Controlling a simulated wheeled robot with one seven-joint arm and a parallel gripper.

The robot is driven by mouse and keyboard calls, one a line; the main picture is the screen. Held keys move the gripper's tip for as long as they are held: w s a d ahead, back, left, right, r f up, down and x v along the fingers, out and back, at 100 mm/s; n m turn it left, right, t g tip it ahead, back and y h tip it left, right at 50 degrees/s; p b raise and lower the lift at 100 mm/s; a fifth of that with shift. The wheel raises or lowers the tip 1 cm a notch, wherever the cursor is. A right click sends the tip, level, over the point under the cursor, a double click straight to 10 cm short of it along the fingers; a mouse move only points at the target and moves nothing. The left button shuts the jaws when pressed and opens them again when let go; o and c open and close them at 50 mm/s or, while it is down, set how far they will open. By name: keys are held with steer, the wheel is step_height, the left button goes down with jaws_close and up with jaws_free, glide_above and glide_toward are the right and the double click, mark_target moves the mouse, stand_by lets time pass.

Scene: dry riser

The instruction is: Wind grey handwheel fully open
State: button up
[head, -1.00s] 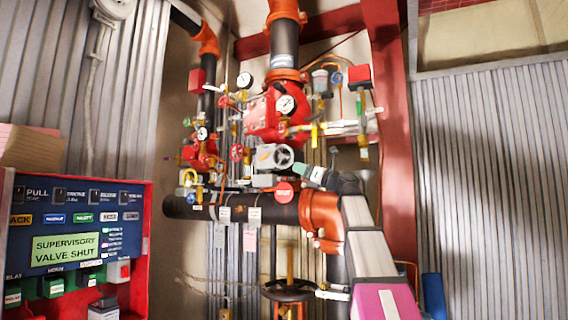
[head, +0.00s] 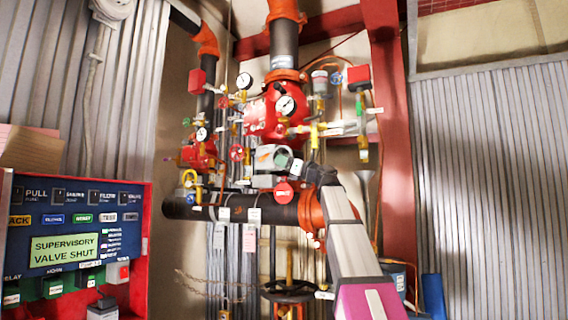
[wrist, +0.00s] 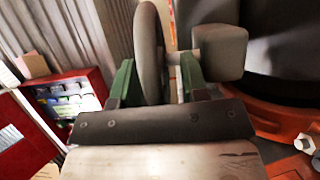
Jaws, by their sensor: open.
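The grey handwheel (wrist: 148,45) stands edge-on in the wrist view. Its rim passes between the two green fingers of my gripper (wrist: 157,64), with a gap on at least the right side. My gripper is open around the rim. A grey block (wrist: 221,50) sits just right of the wheel on a short shaft. In the head view my gripper (head: 290,163) is at the grey valve housing (head: 264,157) and mostly hides the wheel. How far the wheel is turned cannot be told.
The alarm panel (head: 75,240) at left reads "SUPERVISORY VALVE SHUT". Red valves, gauges (head: 285,105) and small pipes crowd above. A black horizontal pipe (head: 235,205) with an orange coupling (head: 311,212) lies below. A dark lower handwheel (head: 288,291) is underneath.

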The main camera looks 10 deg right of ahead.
jaws_close()
steer(key=shift+r+h, duration=0.1)
steer(key=shift+h, duration=0.2)
steer(key=shift+s+d+g+h, duration=0.1)
steer(key=shift+g+h, duration=0.3)
jaws_free()
